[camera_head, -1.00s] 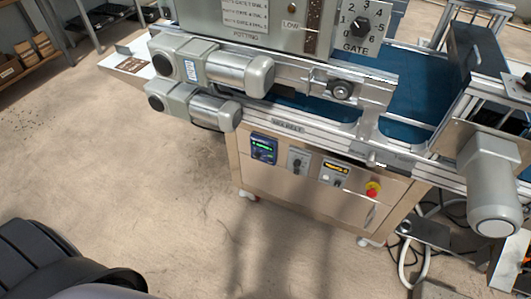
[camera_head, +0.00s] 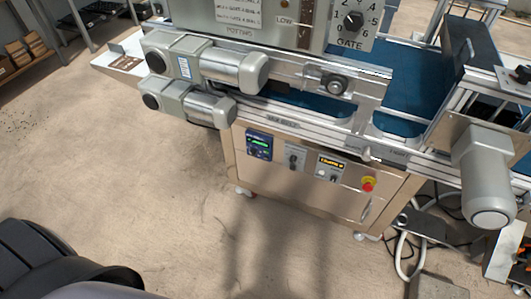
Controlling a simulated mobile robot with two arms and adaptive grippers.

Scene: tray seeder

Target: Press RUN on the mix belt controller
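Below the belt frame is a beige cabinet (camera_head: 300,195) with several controls on its front. A label plate (camera_head: 282,122) above them is too small to read surely. At the left is a small blue panel (camera_head: 259,145) with a green lit display. Beside it is a grey switch plate (camera_head: 294,157). To the right is a controller with an amber display (camera_head: 331,162) and small keys below. I cannot tell which key is RUN. A red button on yellow (camera_head: 368,184) is farther right. Neither gripper is in view.
Two grey motors (camera_head: 215,65) stick out above the cabinet. A hopper box with a GATE dial (camera_head: 352,21) stands over the blue belt (camera_head: 415,80). Another motor (camera_head: 484,185) hangs at the right, with hoses on the floor. The floor in front (camera_head: 150,190) is clear.

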